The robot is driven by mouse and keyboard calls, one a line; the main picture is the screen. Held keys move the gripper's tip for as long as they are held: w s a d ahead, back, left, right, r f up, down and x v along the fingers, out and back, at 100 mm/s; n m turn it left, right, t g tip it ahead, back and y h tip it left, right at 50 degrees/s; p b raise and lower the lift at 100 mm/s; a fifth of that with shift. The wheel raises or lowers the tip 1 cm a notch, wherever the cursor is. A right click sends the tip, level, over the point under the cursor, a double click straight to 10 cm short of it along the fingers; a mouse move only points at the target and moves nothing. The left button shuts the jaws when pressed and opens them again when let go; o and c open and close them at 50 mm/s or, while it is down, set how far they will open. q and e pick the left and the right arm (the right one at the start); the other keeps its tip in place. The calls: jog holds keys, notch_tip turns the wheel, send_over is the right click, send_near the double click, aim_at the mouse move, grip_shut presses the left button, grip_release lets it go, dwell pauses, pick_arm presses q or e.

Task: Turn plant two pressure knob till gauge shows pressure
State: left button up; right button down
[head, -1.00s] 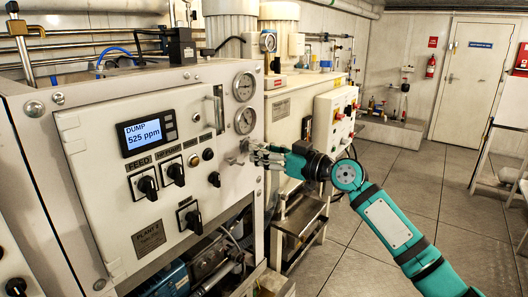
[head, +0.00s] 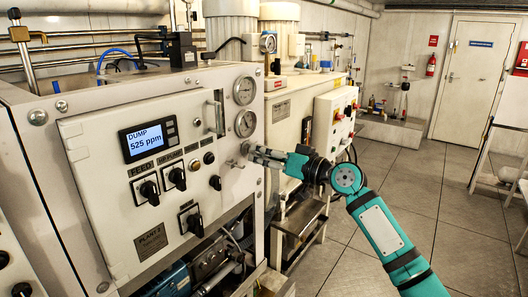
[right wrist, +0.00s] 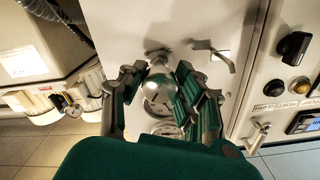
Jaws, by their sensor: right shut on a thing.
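The plant two panel (head: 95,150) is the white front on the left in the head view, with a "PLANT 2" plate (head: 151,242) low on it. The pressure knob (right wrist: 160,78) is a silver, rounded knob between my fingers in the right wrist view. My right gripper (head: 250,151) is shut on this knob, at the panel's right edge below two round gauges; it also shows in the right wrist view (right wrist: 157,85). The upper gauge (head: 244,90) and lower gauge (head: 245,123) are too small to read. My left gripper is out of view.
A display (head: 147,140) reads "DUMP 525 ppm". Several black knobs, such as the feed knob (head: 149,190), sit left of my gripper. A metal stand (head: 300,218) is below my right arm. The floor (head: 425,205) at right is open.

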jog(key=m+p, duration=0.1)
jog(key=m, duration=0.3)
jog(key=shift+r+p, duration=0.1)
jog(key=shift+p, duration=0.3)
jog(key=shift+m, duration=0.3)
jog(key=c, duration=0.9)
grip_release()
jog(key=shift+d, duration=0.1)
jog(key=v, duration=1.2)
